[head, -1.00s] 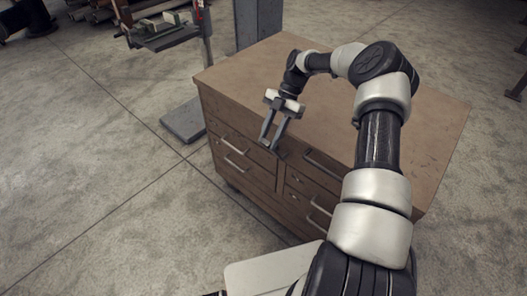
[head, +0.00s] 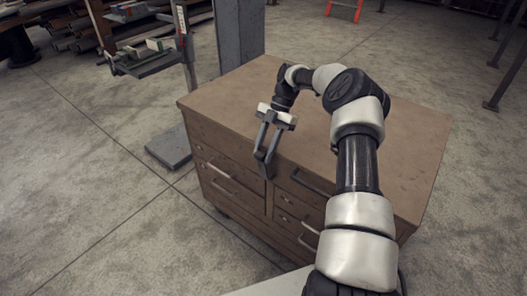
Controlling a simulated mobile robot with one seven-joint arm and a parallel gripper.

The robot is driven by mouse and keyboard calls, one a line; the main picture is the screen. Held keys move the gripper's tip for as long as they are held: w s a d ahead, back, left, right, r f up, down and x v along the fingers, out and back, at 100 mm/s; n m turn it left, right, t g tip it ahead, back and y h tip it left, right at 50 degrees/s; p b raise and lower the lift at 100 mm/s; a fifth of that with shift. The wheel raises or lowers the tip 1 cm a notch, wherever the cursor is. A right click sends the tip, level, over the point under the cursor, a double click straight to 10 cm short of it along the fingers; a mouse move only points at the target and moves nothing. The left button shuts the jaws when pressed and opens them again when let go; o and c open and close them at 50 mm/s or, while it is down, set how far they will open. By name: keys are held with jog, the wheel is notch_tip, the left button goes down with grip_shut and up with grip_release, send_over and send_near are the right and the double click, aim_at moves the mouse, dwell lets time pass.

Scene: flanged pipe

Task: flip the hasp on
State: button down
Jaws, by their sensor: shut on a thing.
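A wooden drawer cabinet (head: 400,140) stands in the middle of the head view. My gripper (head: 265,160) is at the top front edge of the cabinet, between the left and right drawer columns. Its fingers point down and come close together at their tips. They are shut on a small dark piece at that edge, which I take to be the hasp (head: 268,171). The fingers hide most of it, so I cannot tell which way it is folded.
Several drawers with bar handles (head: 221,170) fill the cabinet front. The cabinet top is bare apart from my arm above it. A stand with a small tray (head: 150,65) is at the back left. The concrete floor in front is clear.

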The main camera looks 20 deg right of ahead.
jog(key=c, duration=1.3)
grip_release()
jog(key=shift+w+d+f, duration=0.1)
jog(key=shift+d+f, duration=0.15)
jog(key=shift+f, duration=0.1)
jog(key=shift+c, duration=0.2)
jog(key=shift+a+r, duration=0.1)
jog(key=shift+r, duration=0.05)
jog(key=shift+r, duration=0.2)
jog(key=p+v, duration=0.1)
jog(key=v, duration=0.6)
